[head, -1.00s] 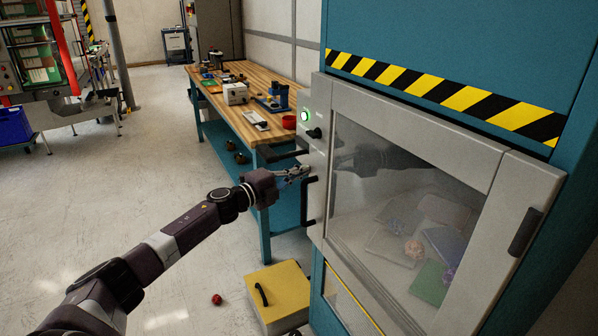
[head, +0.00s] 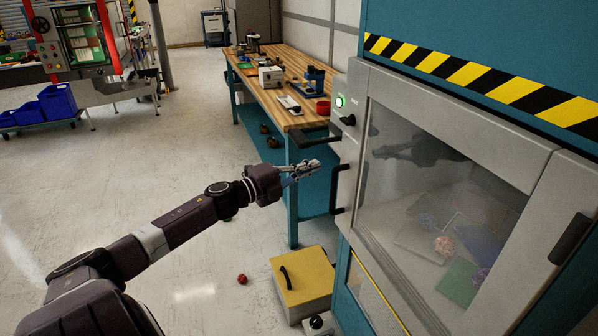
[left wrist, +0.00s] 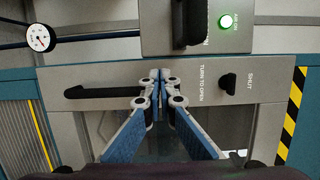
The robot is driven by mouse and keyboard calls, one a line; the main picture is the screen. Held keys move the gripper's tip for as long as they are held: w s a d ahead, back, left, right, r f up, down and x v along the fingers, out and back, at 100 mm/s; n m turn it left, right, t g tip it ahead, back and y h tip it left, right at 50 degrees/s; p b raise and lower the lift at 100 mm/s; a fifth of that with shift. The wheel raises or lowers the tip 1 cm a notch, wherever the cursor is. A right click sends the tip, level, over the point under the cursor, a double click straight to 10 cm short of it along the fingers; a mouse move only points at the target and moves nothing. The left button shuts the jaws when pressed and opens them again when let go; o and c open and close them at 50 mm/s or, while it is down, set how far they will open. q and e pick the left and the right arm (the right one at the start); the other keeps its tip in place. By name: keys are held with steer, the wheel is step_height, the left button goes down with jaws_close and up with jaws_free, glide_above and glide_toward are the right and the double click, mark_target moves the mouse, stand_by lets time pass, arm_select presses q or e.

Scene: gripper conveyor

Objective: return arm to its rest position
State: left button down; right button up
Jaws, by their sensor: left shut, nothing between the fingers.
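My left gripper (head: 312,168) is shut and empty at the end of my dark arm, which comes in from the lower left in the head view. It is in the air just left of the machine's door handle (head: 341,187). In the left wrist view the shut fingers (left wrist: 160,80) point at the grey machine front with a black handle (left wrist: 105,91). The machine door (head: 440,200) looks shut; through its window several blurred pieces show inside. My right gripper is in neither view.
A wooden workbench (head: 262,98) with tools stands behind the gripper. A yellow box (head: 303,279) with a black handle sits on the floor by the machine. A red ball (head: 242,279) lies nearby. Blue bins (head: 56,102) are at the far left. Floor at left is open.

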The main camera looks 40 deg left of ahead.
arm_select(q)
steer(key=shift+v, duration=1.95)
steer(key=shift+a, duration=0.1)
